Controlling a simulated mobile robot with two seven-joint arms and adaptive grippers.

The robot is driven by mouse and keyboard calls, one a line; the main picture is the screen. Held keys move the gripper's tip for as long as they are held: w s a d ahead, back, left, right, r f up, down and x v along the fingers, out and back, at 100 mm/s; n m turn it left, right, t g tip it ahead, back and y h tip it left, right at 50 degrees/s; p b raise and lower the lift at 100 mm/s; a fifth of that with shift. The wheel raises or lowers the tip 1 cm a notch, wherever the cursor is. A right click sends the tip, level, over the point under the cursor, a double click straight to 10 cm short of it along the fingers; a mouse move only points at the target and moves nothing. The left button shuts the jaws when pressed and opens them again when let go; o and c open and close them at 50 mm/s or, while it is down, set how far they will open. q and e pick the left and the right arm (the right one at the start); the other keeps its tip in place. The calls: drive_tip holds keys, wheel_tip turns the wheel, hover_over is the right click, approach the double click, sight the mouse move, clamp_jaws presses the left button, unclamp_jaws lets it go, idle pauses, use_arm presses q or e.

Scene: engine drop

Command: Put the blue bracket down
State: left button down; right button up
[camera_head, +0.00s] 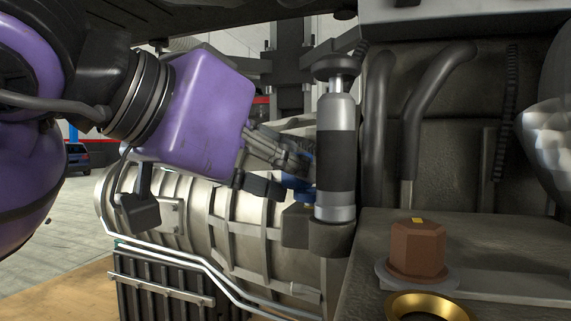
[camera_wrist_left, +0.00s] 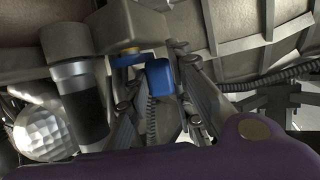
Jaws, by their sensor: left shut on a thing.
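The blue bracket (camera_head: 301,190) shows in small pieces in the head view, behind the silver and black cylinder (camera_head: 336,160) and beside the metal engine housing (camera_head: 240,215). My left gripper (camera_head: 296,172) reaches it from the upper left, and its fingertips are partly hidden by the cylinder. In the left wrist view the bracket (camera_wrist_left: 160,79) sits between the two fingers of the gripper (camera_wrist_left: 160,100), which is shut on it. Whether the bracket touches the engine cannot be told. My right gripper is not in view.
A brown hexagonal cap (camera_head: 417,250) and a brass ring (camera_head: 428,306) lie at the right front. Dark hoses (camera_head: 432,90) rise behind them. A pale faceted round thing (camera_head: 549,130) is at the right edge. The engine closely surrounds the gripper.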

use_arm(q)
drive_tip(key=c, duration=1.5)
unclamp_jaws()
drive_tip(key=shift+c, duration=0.2)
drive_tip(key=v, duration=1.2)
drive_tip(key=shift+r, duration=0.25)
